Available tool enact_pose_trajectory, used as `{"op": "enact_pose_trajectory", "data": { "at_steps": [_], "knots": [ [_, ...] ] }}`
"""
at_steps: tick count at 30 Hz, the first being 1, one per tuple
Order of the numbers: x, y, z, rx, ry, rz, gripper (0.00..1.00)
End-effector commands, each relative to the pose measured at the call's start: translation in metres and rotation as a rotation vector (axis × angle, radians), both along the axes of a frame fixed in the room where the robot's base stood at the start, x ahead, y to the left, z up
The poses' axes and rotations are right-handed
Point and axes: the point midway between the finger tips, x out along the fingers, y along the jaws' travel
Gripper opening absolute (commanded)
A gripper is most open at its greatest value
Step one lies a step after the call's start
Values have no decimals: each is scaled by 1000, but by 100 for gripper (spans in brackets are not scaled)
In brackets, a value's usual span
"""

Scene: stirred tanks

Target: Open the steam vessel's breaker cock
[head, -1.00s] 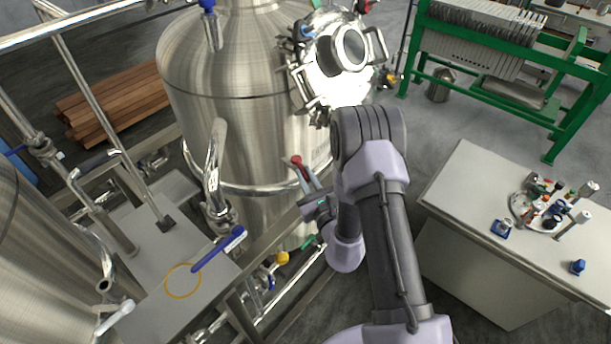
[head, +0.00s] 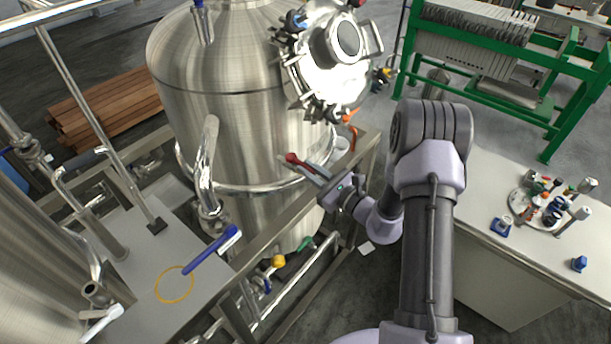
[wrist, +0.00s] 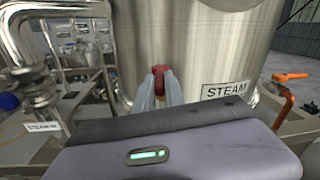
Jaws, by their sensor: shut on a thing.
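My gripper (head: 312,172) is in front of the big steel vessel (head: 235,125), near its lower band. It is shut on a red piece (head: 293,158) that sticks out past the fingertips. In the wrist view the red piece (wrist: 158,76) sits between the two grey fingers, in front of the vessel wall; I cannot tell whether it is fixed to anything. The vessel bears a STEAM label (wrist: 226,89), right of the fingers. An orange lever handle (wrist: 290,76) on an orange stem shows at the right, apart from my gripper. I cannot tell which handle is the breaker cock.
A bent steel pipe (head: 208,165) stands left of my gripper. A white table (head: 480,220) with small parts is at right. A steel frame rail (head: 300,200) runs below my gripper.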

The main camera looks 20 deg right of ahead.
Motion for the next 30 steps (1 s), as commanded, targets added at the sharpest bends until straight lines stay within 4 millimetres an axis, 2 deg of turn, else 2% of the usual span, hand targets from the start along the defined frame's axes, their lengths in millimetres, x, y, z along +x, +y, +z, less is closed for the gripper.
{"op": "enact_pose_trajectory", "data": {
  "at_steps": [6,7,9,10,20,23,30],
  "knots": [
    [1,0,2,1,-2,-2,0],
    [1,0,2,1,-1,-2,20],
    [0,0,2,1,-1,-2,34],
    [0,0,2,1,-1,-2,36],
    [-3,-1,0,1,1,-3,36],
    [-15,-10,0,1,2,-5,36],
    [-76,-46,-1,3,2,-9,36]
  ]
}}
